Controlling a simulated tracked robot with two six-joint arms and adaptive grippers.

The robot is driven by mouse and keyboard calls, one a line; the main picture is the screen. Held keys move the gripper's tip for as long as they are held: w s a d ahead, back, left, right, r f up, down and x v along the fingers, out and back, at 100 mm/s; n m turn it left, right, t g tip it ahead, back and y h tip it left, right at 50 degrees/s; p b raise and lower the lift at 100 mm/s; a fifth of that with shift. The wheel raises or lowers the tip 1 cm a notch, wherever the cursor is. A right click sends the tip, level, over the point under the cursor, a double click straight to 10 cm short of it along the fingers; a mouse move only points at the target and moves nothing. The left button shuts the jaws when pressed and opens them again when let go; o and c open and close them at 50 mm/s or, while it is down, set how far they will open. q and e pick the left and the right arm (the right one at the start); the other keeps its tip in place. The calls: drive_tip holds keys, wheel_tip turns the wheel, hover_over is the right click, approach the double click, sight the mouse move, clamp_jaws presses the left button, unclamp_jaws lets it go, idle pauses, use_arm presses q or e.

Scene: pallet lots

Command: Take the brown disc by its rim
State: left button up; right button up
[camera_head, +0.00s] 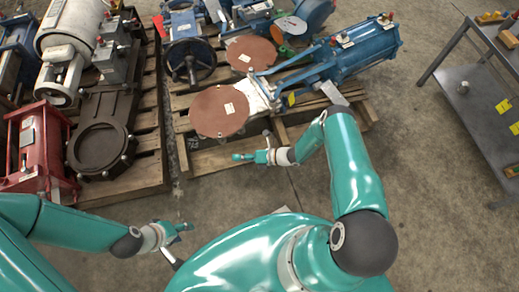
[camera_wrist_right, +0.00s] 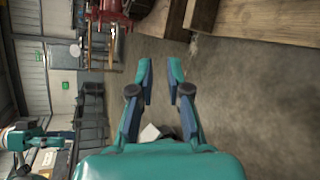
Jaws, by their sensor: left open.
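My left gripper (camera_head: 184,228) is open and empty, low over the floor in front of the pallets. No disc can be made out in the right wrist view.
A blue cylinder machine (camera_head: 362,50) lies right of the discs. A dark cast housing (camera_head: 100,143) and a red machine (camera_head: 36,150) stand on the left pallet (camera_head: 142,182). A grey metal table (camera_head: 478,110) stands at the right. The floor (camera_head: 440,210) between is clear.

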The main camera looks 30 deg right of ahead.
drive_tip(key=w+d+f+m+t+h+b, duration=0.2)
drive_tip(key=w+d+f+m+t+h, duration=0.15)
drive_tip(key=d+m, duration=0.2)
drive_tip(key=w+d+f+m+t+h+b, duration=0.1)
drive_tip(key=w+d+f+m+t+h, duration=0.1)
drive_tip(key=d+m+t, duration=0.3)
drive_tip(key=b, duration=0.3)
approach(237, 123)
drive_tip(key=shift+w, duration=1.6)
use_arm(q)
wheel_tip(237, 123, down, 10)
drive_tip(key=b, duration=0.1)
drive_tip(key=shift+b, duration=0.4)
use_arm(e)
drive_tip(key=shift+w+a+n+g, duration=0.2)
drive_tip(key=shift+w+a, duration=0.25)
drive_tip(key=shift+w, duration=0.3)
drive_tip(key=shift+w+a+n+g, duration=0.15)
drive_tip(key=shift+w+a, duration=0.35)
drive_tip(key=shift+w, duration=0.25)
use_arm(q)
drive_tip(key=shift+r, duration=0.15)
use_arm(e)
drive_tip(key=shift+c, duration=0.2)
clamp_jaws()
use_arm(q)
drive_tip(key=shift+r, duration=0.15)
use_arm(e)
drive_tip(key=shift+r, duration=0.1)
